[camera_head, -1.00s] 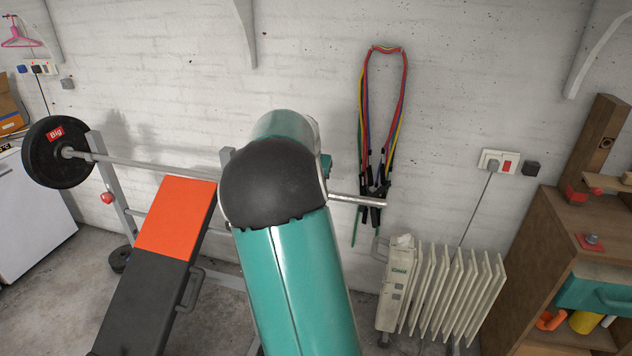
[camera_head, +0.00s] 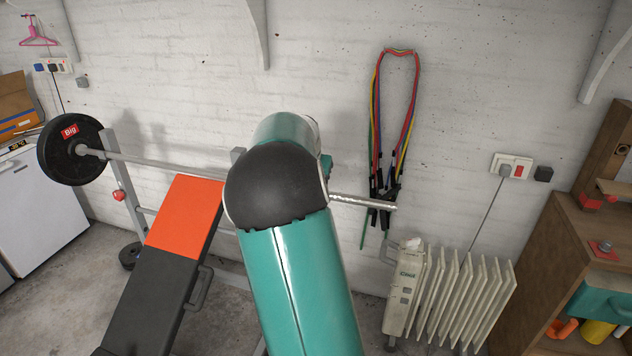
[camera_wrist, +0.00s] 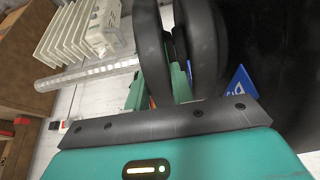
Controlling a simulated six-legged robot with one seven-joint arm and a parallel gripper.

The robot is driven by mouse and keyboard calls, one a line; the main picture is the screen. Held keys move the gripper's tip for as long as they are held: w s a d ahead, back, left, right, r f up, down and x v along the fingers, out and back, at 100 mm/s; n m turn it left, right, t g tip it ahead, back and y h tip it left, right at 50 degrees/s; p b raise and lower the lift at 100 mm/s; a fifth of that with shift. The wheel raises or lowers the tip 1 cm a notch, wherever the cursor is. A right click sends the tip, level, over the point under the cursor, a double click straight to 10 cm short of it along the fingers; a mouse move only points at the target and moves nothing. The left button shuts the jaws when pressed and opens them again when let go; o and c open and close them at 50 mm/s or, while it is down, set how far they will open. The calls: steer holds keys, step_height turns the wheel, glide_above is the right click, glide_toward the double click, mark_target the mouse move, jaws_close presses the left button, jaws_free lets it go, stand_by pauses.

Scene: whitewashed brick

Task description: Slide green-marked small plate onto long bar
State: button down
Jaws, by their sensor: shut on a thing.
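In the head view the bar's right end (camera_head: 360,201) sticks out past my teal arm, which hides my gripper and the plate.
A large plate (camera_head: 57,158) with a red "Big" label sits on the bar's left end. A bench with an orange pad (camera_head: 184,218) stands below the bar. A white radiator (camera_head: 450,295), hanging bands (camera_head: 381,110) and a wooden cabinet (camera_head: 560,250) are to the right.

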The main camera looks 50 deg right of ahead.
steer(key=shift+r, duration=0.15)
steer(key=c, duration=1.1)
jaws_free()
steer(key=shift+a+f, duration=0.1)
steer(key=shift+f, duration=0.15)
steer(key=v, duration=1.4)
steer(key=shift+r, duration=0.15)
